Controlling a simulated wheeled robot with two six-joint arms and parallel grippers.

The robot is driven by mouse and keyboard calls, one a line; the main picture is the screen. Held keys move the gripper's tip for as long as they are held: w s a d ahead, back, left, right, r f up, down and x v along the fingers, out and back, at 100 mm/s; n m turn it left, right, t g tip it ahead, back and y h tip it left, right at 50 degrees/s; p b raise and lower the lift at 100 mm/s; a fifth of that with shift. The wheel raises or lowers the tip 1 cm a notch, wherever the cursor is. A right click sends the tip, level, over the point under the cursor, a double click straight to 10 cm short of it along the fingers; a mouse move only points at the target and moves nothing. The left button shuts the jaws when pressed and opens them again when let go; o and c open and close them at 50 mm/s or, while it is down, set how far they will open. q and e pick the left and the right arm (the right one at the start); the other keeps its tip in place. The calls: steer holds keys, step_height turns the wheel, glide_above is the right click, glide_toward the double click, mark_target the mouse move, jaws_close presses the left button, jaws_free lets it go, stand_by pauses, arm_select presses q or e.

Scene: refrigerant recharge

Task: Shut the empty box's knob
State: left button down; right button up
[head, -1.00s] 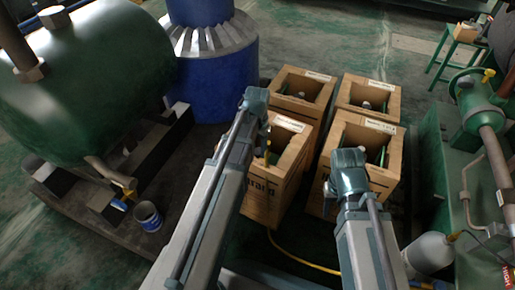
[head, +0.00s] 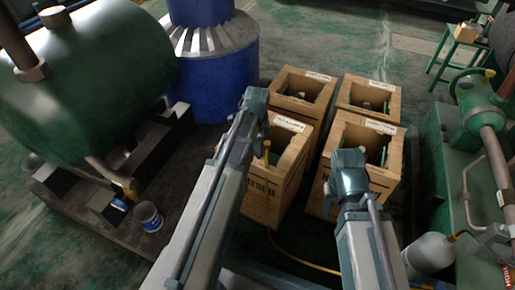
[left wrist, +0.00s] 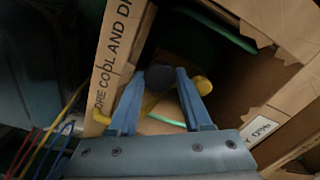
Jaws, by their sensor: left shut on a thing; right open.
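The box labelled 0% (left wrist: 262,130) is the front-left one of a group of open cardboard boxes; it also shows in the head view (head: 270,190). Inside it, the left wrist view shows a yellow valve (left wrist: 203,85) with a dark round knob (left wrist: 160,78). My left gripper (left wrist: 161,74) reaches down into this box, with its two fingers shut on the knob, one on each side. The cylinder below the valve is mostly hidden in shadow. My right gripper (head: 348,172) hangs over the front-right box, open; its fingertips are hidden.
Other open boxes stand close by: front right (head: 372,138), back left (head: 302,84) and back right (head: 368,97). A yellow hose (head: 305,262) runs along the floor. Green machinery (head: 450,160) stands at the right, and a green tank (head: 90,80) and blue drum (head: 212,80) at the left.

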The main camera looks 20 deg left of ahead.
arm_select(q)
steer(key=shift+m, duration=2)
steer(key=c, duration=0.6)
jaws_free()
steer(key=shift+r, duration=0.15)
step_height(320, 180, up, 14)
steer(key=p, duration=1.4)
steer(key=shift+f, duration=0.2)
